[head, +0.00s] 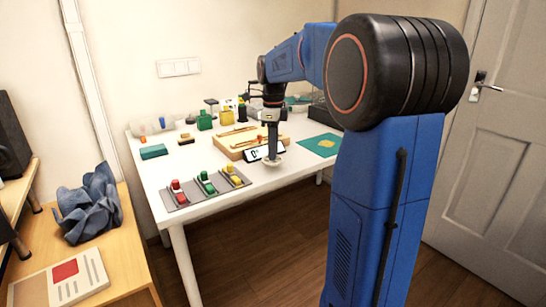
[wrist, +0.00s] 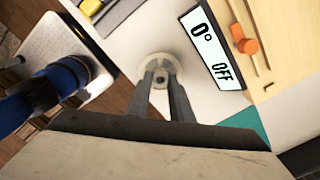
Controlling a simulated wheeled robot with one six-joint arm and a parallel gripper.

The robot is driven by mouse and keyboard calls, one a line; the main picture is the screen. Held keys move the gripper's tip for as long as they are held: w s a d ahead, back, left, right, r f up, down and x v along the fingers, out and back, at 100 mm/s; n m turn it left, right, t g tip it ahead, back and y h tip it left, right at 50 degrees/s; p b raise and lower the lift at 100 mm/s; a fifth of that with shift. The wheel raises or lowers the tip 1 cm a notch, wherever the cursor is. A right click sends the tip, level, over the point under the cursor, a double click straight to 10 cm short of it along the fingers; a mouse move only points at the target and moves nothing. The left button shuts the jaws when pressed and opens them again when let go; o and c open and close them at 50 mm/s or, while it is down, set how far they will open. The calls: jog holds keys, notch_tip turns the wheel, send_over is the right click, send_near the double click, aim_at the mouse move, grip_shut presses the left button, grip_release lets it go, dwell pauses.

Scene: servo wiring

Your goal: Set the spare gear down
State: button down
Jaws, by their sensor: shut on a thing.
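The spare gear (wrist: 160,66) is a pale round disc with a raised hub and a dark centre hole. In the wrist view my gripper (wrist: 161,84) is shut on its hub, with one finger on each side. In the head view the gear (head: 274,163) is at the lower end of my downward-pointing gripper (head: 272,156), close to the table's front edge and in front of the display. I cannot tell whether the gear touches the white table (head: 220,172) or hangs just above it.
A display reading "0° OFF" (wrist: 210,48) stands beside the gear, before a wooden board (head: 232,143) with an orange knob (wrist: 246,46). A green mat (head: 327,149) lies right. Bare table surrounds the gear.

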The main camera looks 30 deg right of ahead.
jog(key=shift+f, duration=1.35)
jog(key=shift+f, duration=0.15)
jog(key=c, duration=1.6)
grip_release()
notch_tip(320, 180, up, 12)
jog(key=s+a+f+n+t, duration=0.1)
jog(key=s+a+n, duration=0.4)
jog(key=s+n, duration=0.15)
jog(key=s+a+f+n+t, duration=0.1)
jog(key=s+a+f+n, duration=0.2)
jog(key=s+f+n, duration=0.3)
jog(key=s+a+f+n+t, duration=0.1)
jog(key=s+a+f+n, duration=0.3)
jog(key=s+n, duration=0.3)
jog(key=s+a+f+n+t, duration=0.1)
jog(key=s+a+f+n, duration=0.3)
jog(key=s+f+n, duration=0.3)
jog(key=shift+s+f+t, duration=0.2)
jog(key=shift+s, duration=0.7)
jog(key=shift+s+f+t, duration=0.15)
jog(key=shift+s+t, duration=0.05)
jog(key=shift+s, duration=0.7)
